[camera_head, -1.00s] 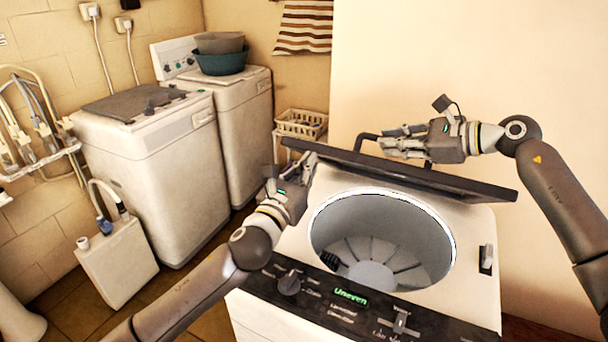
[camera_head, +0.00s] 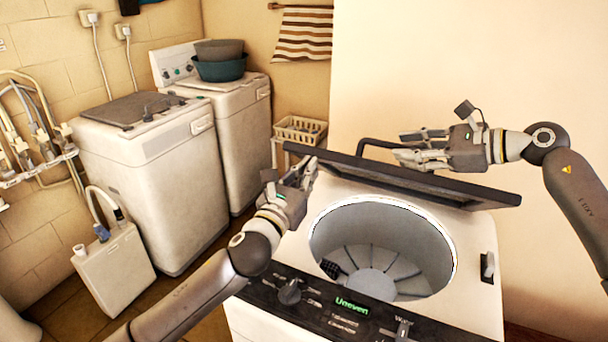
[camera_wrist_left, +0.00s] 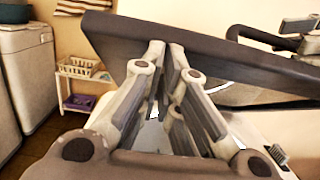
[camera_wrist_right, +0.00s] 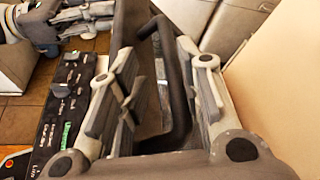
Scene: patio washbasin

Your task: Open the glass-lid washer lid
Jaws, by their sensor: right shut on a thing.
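The washer (camera_head: 470,240) in front of me has its lid (camera_head: 400,178) raised, seen nearly edge-on above the open round drum (camera_head: 375,245). A dark bar handle (camera_head: 362,148) stands off the lid's far side; it also shows in the right wrist view (camera_wrist_right: 182,85). My right gripper (camera_head: 405,145) is behind the lid and shut on the handle, which lies between its fingers. My left gripper (camera_head: 308,168) is at the lid's left end, fingertips nearly together. In the left wrist view the lid (camera_wrist_left: 200,60) crosses just beyond those tips; contact is unclear.
The control panel (camera_head: 320,305) runs along the washer's front, with a lit display. Two other washers (camera_head: 150,180) stand at left, the far one carrying basins (camera_head: 220,65). A basket (camera_head: 298,130) is behind, and a wall (camera_head: 460,60) rises close behind my right arm.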

